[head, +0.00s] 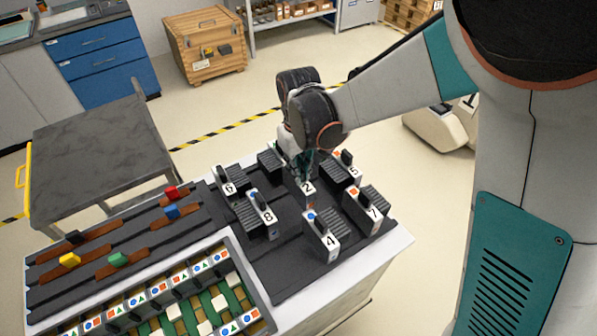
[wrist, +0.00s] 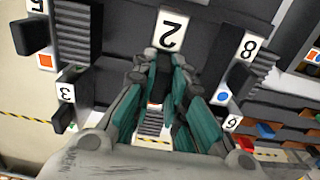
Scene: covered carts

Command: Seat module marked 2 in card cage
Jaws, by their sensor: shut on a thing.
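The module marked 2 (head: 308,188) is among the other modules on the dark right part of the cart top. It has a white face with a black 2, which also shows in the wrist view (wrist: 170,28). My gripper (head: 302,172) reaches down from above, with its teal fingers (wrist: 165,62) shut on the module at its face. The fingers hide its handle; I cannot tell whether it touches the cart top. The card cage (head: 252,278) is at the lower left of the head view. It has a light rim, green-and-tan slots and rows of coloured symbols.
Modules 8 (head: 266,213), 4 (head: 329,240), 7 (head: 371,213) and 5 (head: 353,171) stand close around. Brown strips with coloured blocks, one of them yellow (head: 70,260), lie behind the cage. A grey cart (head: 95,145) stands at the left.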

